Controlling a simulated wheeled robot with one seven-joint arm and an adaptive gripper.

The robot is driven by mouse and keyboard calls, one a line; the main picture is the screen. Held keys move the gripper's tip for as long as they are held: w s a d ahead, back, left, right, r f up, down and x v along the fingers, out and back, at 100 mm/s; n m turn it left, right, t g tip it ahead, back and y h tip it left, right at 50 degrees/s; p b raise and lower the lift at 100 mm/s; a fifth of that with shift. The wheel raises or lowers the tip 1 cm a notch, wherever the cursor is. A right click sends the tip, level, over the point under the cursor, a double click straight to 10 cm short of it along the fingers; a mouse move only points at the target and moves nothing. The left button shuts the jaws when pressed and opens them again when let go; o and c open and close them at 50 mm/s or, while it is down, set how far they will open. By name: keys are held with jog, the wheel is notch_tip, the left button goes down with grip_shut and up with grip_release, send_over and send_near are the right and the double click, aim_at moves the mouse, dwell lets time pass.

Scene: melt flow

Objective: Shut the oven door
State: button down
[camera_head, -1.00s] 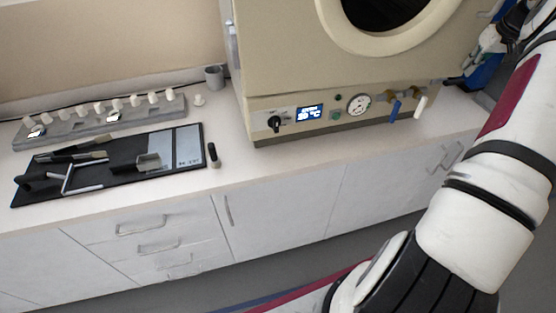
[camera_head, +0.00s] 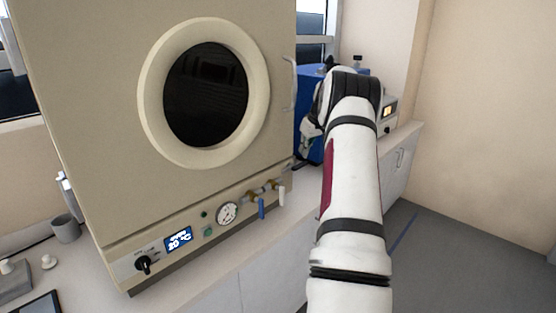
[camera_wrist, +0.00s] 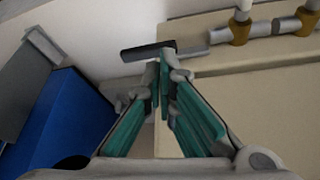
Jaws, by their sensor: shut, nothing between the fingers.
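The oven (camera_head: 65,120) is a large beige box on the counter. Its door (camera_head: 120,190) has a round dark window and a pale handle (camera_head: 291,84) near its right edge. The door looks about flush with the body, with no clear gap visible in the head view. My gripper (camera_head: 304,150) is by the oven's right edge, below the handle, partly hidden by my arm. In the wrist view, my gripper (camera_wrist: 166,75) has its fingers together and empty, beside a beige oven surface (camera_wrist: 240,100). A dark bar lies just beyond the fingertips; I cannot tell whether they touch.
A control panel with a display (camera_head: 178,239), a gauge (camera_head: 227,213) and a blue-handled valve (camera_head: 261,208) runs below the door. A blue machine (camera_head: 312,95) stands close on the right; its blue side shows in the wrist view (camera_wrist: 65,120). Open floor (camera_head: 460,260) lies at right.

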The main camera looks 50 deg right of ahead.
jog(key=d+b+v, duration=0.1)
jog(key=b+v, duration=0.1)
jog(key=v, duration=0.8)
